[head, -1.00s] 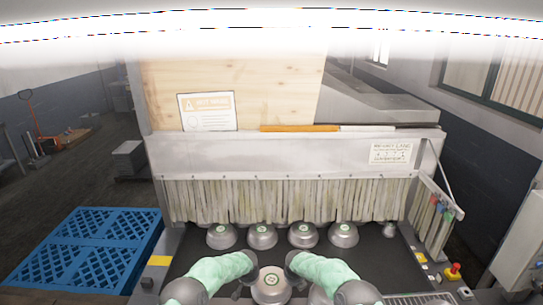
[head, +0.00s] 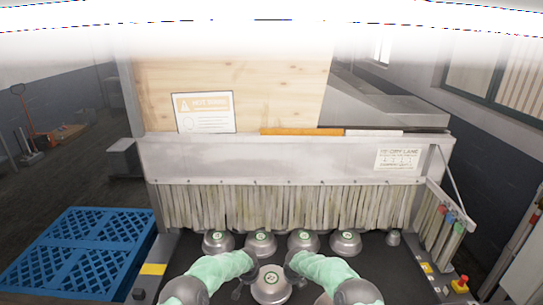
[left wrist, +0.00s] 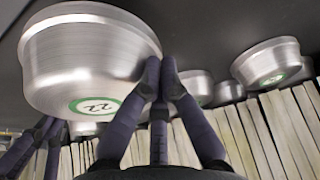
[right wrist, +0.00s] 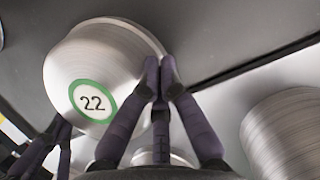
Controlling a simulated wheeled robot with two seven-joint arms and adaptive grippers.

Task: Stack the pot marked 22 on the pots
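The pot marked 22 (head: 270,284) is a silver, round pot, bottom up, with a green-ringed label on top. It is between my two grippers at the front of the dark belt. In the left wrist view my left gripper (left wrist: 159,65) has its dark fingers closed together at the pot's rim. In the right wrist view my right gripper (right wrist: 160,65) is likewise closed at the opposite rim. Ribbed metal, apparently a stack of pots (right wrist: 285,135), stands to the right in that view. It is mostly hidden under my right arm in the head view (head: 322,298).
Several upturned pots (head: 345,243) stand in a row before the strip curtain (head: 290,207). A small metal piece (head: 393,238) lies right of them. A blue pallet (head: 80,250) is at left, and a red button (head: 460,285) is at right.

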